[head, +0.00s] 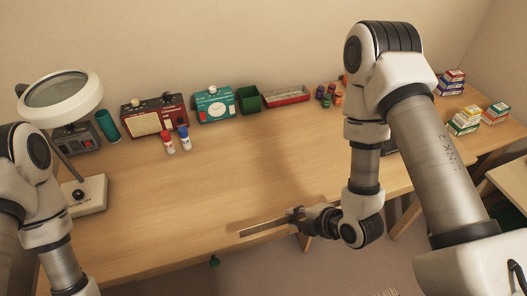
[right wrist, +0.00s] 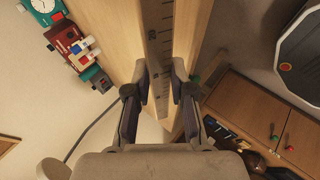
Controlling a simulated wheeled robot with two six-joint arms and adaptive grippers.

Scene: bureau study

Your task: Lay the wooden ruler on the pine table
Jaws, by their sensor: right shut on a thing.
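The wooden ruler (head: 262,228) is a pale strip over the front edge of the light wooden table (head: 200,190), which I take as the pine table. My right gripper (head: 298,217) is shut on the ruler's right end. In the right wrist view the ruler (right wrist: 158,50), with dark scale marks, runs between the two fingertips (right wrist: 162,85) and away from me. I cannot tell whether the ruler touches the tabletop. My left arm shows at the left edge of the head view, but its gripper is out of view.
Along the back stand a red radio (head: 153,118), a teal clock radio (head: 215,105), a green bin (head: 249,99) and a red tray (head: 286,96). Two small bottles (head: 170,143) stand before them. A magnifier lamp (head: 88,195) is at left, small boxes (head: 465,120) at right. The middle is clear.

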